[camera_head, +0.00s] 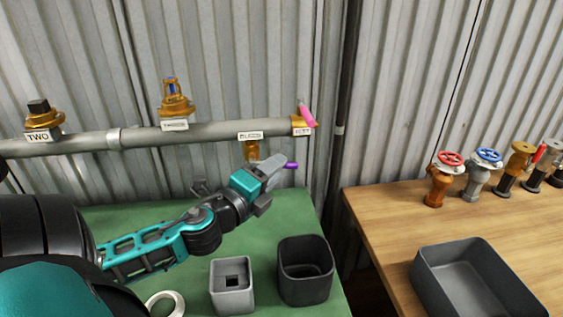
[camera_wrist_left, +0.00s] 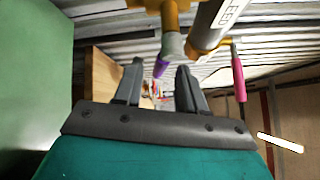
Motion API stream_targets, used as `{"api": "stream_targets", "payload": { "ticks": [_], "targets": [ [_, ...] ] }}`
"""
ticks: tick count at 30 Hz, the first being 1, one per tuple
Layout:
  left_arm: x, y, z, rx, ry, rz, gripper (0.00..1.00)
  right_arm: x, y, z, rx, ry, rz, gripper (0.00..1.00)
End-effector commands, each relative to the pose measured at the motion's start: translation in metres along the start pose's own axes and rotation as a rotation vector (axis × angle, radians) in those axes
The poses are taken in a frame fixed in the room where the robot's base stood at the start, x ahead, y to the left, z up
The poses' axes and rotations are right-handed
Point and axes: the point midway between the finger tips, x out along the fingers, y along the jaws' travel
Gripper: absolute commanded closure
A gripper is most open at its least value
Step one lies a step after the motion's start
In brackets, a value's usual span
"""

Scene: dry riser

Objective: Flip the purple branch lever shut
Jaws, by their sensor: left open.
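The purple lever (camera_head: 291,165) belongs to the brass branch valve (camera_head: 251,149) under the grey pipe. In the head view its tip sticks out to the right, just past my left gripper (camera_head: 277,171), which hides the rest. In the left wrist view the purple lever (camera_wrist_left: 160,67) lies in the gap between the fingertips of my left gripper (camera_wrist_left: 159,76), nearer the left finger. The fingers are apart, and I cannot tell whether either touches the lever. My right gripper is out of view.
A pink lever (camera_head: 307,115) sits at the pipe's right end. The grey pipe (camera_head: 145,137) carries several brass fittings. A grey box (camera_head: 232,296) and a dark bin (camera_head: 304,283) stand on the green bench (camera_head: 125,222). Several valves and a dark tray (camera_head: 430,283) are on the wooden table.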

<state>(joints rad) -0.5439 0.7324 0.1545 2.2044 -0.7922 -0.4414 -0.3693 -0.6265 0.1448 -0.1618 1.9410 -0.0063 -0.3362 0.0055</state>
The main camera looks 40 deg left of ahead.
Motion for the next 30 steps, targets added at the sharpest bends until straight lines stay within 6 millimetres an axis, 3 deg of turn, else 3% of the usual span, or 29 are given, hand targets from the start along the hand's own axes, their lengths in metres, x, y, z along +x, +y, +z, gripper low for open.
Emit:
{"api": "stream_targets", "payload": {
  "ticks": [9,20,30],
  "targets": [
    [0.030,-0.001,0.000,0.001,0.000,-0.001,0.60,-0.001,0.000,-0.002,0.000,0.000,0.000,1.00],
    [0.033,0.000,0.000,0.002,0.000,0.000,0.60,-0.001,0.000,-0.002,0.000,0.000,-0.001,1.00],
    [0.033,0.000,0.000,0.001,0.000,0.000,0.90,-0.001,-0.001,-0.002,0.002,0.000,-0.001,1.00]
  ]
}}
